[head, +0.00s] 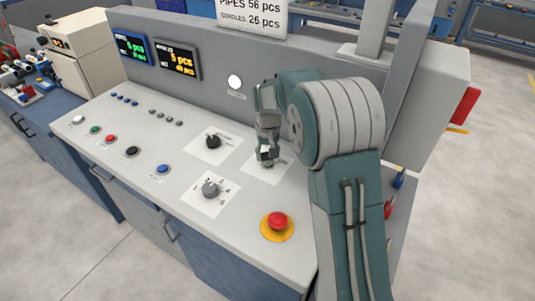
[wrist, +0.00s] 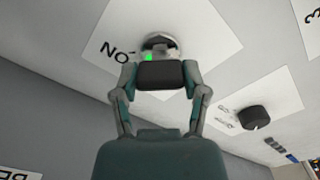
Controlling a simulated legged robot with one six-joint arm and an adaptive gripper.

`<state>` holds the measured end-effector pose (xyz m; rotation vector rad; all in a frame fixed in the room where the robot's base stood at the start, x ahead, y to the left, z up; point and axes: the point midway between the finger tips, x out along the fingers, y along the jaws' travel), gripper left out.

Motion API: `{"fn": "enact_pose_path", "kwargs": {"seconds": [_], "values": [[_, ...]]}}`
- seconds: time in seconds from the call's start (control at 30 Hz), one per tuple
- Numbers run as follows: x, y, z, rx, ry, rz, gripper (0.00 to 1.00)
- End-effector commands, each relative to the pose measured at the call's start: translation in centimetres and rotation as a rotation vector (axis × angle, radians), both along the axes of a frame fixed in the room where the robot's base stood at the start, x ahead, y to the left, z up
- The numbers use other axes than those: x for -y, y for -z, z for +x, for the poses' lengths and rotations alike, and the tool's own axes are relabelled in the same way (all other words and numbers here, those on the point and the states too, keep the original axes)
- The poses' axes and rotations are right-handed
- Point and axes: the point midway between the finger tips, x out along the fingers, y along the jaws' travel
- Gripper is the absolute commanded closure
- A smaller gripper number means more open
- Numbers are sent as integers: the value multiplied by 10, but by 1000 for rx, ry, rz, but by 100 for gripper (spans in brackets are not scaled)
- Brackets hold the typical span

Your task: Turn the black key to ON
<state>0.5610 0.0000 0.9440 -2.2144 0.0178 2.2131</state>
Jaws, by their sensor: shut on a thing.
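The black key (wrist: 160,76) sits between the fingers of my gripper (wrist: 161,68) in the wrist view. Its round metal lock (wrist: 160,42) shows just beyond it, with a small green mark beside the key. The lock is on a white label plate (wrist: 205,45), where the letters for ON appear upside down left of the lock. In the head view my gripper (head: 266,153) points down over this plate (head: 262,171), and it mostly hides the key and lock.
A black rotary knob (head: 212,141) and a grey selector (head: 210,188) lie left of my gripper. A red emergency button (head: 277,221) on a yellow base is in front. Several coloured buttons line the panel's left. The grey back wall (head: 210,77) with two displays rises behind.

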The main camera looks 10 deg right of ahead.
Motion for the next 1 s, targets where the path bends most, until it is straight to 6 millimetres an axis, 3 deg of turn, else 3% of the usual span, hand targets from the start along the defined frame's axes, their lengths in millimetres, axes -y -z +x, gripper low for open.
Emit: {"fn": "enact_pose_path", "kwargs": {"seconds": [0.07,0.1,0.13,0.17,0.63,0.77,1.0], "values": [[-1,3,-2,-9,1,1,90],[-1,3,-2,-9,1,1,25],[-1,3,-2,-9,1,1,12],[-1,3,-2,-8,0,1,9],[0,-5,0,0,-1,0,9],[0,-24,0,3,-1,0,9],[-1,-75,1,2,-1,0,9]]}}
